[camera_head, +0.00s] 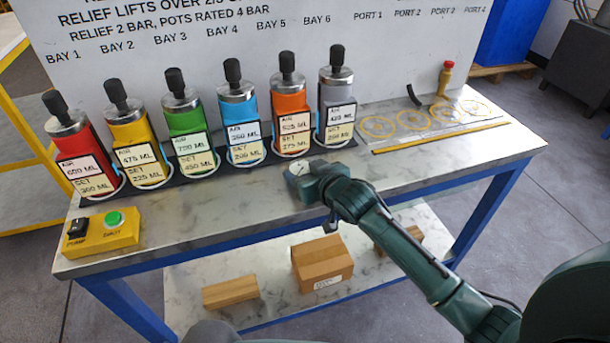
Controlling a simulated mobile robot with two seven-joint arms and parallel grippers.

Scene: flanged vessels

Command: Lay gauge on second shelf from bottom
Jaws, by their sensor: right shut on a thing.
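A small round gauge (299,168) with a pale dial sits at the tip of my right gripper (306,177), over the front middle of the bench top. My right gripper is shut on the gauge and hides part of it. I cannot tell whether the gauge touches the bench top. My left gripper is not in view. Under the bench (215,216) is one low marbled shelf (275,297). No stack of several shelves is clearly visible.
Several coloured vessels, including a red one (82,150) and a grey one (337,95), stand along the back. A yellow pump box (101,233) is at front left. Cartons, including a middle one (321,263), lie on the low shelf. Yellow framing (25,120) stands at left.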

